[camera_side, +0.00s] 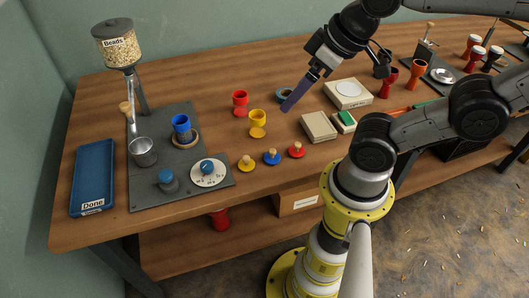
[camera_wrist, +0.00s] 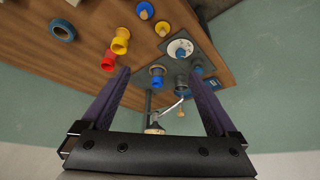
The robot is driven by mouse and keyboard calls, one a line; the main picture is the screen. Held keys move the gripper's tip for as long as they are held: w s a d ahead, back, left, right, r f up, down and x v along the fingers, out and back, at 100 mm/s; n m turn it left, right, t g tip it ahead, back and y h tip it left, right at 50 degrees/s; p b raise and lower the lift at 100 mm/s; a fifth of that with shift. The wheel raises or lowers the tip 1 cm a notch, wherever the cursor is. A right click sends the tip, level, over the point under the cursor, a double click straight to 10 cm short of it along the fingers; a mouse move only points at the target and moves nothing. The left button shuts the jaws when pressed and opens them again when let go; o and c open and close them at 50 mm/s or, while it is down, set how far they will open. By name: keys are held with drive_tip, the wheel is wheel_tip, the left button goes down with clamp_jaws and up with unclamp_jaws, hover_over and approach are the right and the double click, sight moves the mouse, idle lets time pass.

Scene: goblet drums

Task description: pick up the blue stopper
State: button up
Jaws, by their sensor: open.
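The blue stopper (camera_side: 272,158) is a small blue disc with a wooden knob, standing on the table's front part between the yellow stopper (camera_side: 246,165) and the red stopper (camera_side: 296,151). In the wrist view the blue stopper (camera_wrist: 146,11) is at the top edge, above the yellow stopper (camera_wrist: 162,29). My gripper (camera_side: 287,108) has purple fingers and is above the table, behind and apart from the blue stopper. In the wrist view my gripper (camera_wrist: 160,73) has its fingers wide apart, with nothing held between them.
Red (camera_side: 240,101) and yellow (camera_side: 258,121) goblet drums stand behind the stoppers. A dark ring (camera_side: 285,94) lies nearby. Beige boxes (camera_side: 319,127) are to the right. The dark plate (camera_side: 206,138) at left carries a blue drum (camera_side: 182,127) and a dial (camera_side: 208,174). A blue tray (camera_side: 93,178) is far left.

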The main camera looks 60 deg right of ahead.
drive_tip(key=m, duration=0.3)
drive_tip(key=m+g, duration=0.6)
drive_tip(key=m, duration=0.9)
hover_over(272, 150)
wheel_tip(272, 150, down, 19)
drive_tip(key=shift+s+a+f, duration=0.1)
drive_tip(key=shift+f, duration=3.15)
drive_tip(key=c, duration=1.4)
drive_tip(key=shift+r, duration=0.1)
